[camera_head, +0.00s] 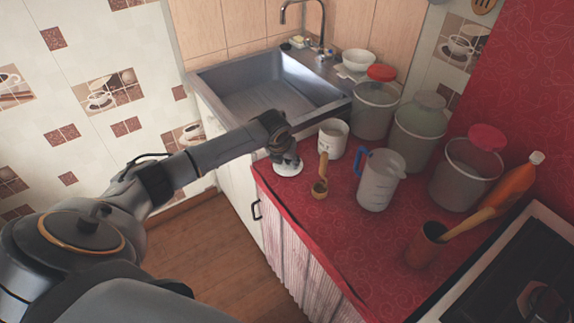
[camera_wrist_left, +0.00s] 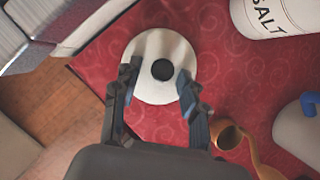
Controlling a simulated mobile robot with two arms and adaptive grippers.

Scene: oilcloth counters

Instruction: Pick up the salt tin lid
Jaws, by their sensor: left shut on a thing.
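The salt tin lid (camera_head: 289,170) is a white disc with a black knob, at the left front corner of the red counter. In the left wrist view the lid (camera_wrist_left: 158,45) shows from above, between my fingers. My left gripper (camera_head: 284,157) points down over the lid, and its fingers (camera_wrist_left: 160,82) are shut on it. I cannot tell whether the lid touches the cloth. The white salt tin (camera_head: 334,135) stands just to the right and behind, and its lettering shows in the left wrist view (camera_wrist_left: 278,16). My right gripper is out of view.
A small wooden-handled pot (camera_head: 320,187) and a clear jug with a blue handle (camera_head: 378,185) stand right of the lid. Several lidded canisters (camera_head: 374,112) line the back. The metal sink (camera_head: 262,88) is behind. The counter's front edge is close to the lid.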

